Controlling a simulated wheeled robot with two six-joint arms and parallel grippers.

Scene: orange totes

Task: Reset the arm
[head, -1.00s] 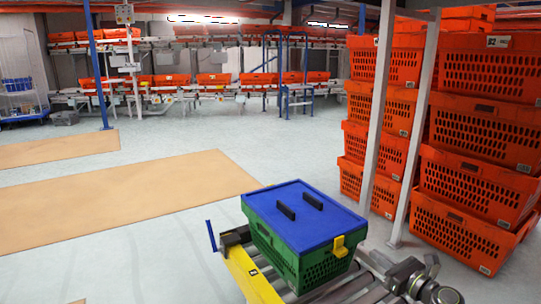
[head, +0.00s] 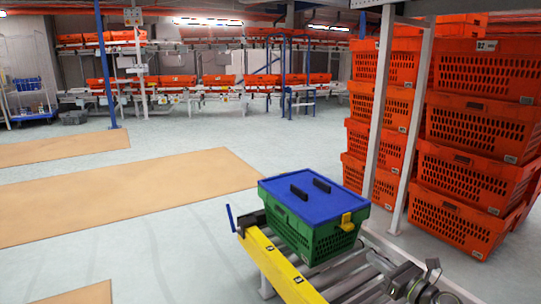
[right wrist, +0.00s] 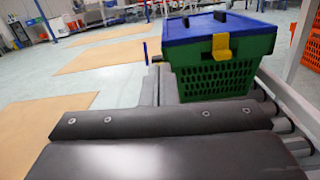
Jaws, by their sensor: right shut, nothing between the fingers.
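My right gripper (head: 408,284) is low at the right of the head view, over the conveyor side, shut and empty. Its dark plates (right wrist: 160,122) fill the lower part of the right wrist view. A green tote (head: 318,238) with a blue lid (head: 312,199) and a yellow latch stands upright on the roller conveyor (head: 345,275). The tote also shows ahead of the gripper in the right wrist view (right wrist: 220,75), apart from it. My left gripper is out of view.
Tall stacks of orange totes (head: 475,130) stand at the right behind a grey post (head: 378,110). A yellow conveyor rail (head: 275,262) runs beside the green tote. Racks with orange totes line the back. Open floor lies at the left.

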